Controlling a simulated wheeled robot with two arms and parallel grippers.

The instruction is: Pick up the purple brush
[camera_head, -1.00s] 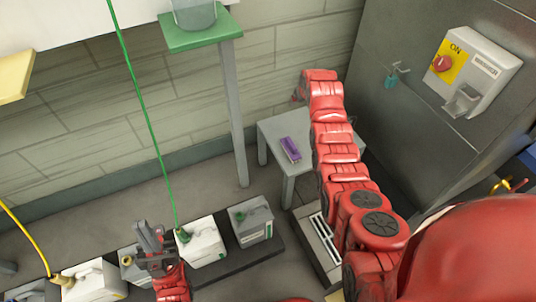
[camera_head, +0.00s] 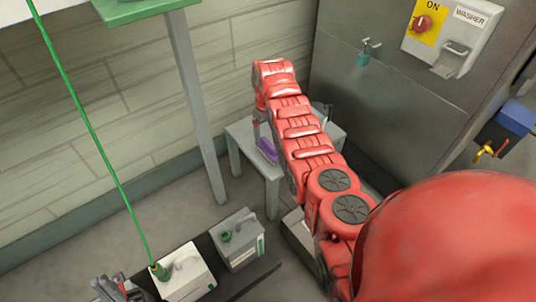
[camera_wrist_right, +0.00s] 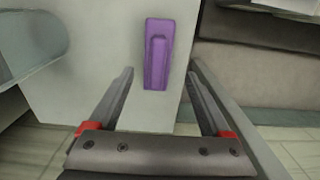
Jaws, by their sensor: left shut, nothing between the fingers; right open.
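The purple brush (camera_head: 268,149) lies on a small light grey table (camera_head: 242,131) by the wall, partly hidden by my right arm in the head view. In the right wrist view the brush (camera_wrist_right: 158,52) lies lengthwise, ahead of and between the fingertips. My right gripper (camera_wrist_right: 160,72) is open and empty, with the table top beneath it. My left gripper (camera_head: 112,290) is shut and empty at the bottom left, far from the brush, near a white canister.
White and grey canisters (camera_head: 238,240) stand on a dark platform at the lower left. A green shelf (camera_head: 140,10) on a grey post (camera_head: 200,110) stands left of the table. A washer switch box (camera_head: 455,35) is on the metal wall at right.

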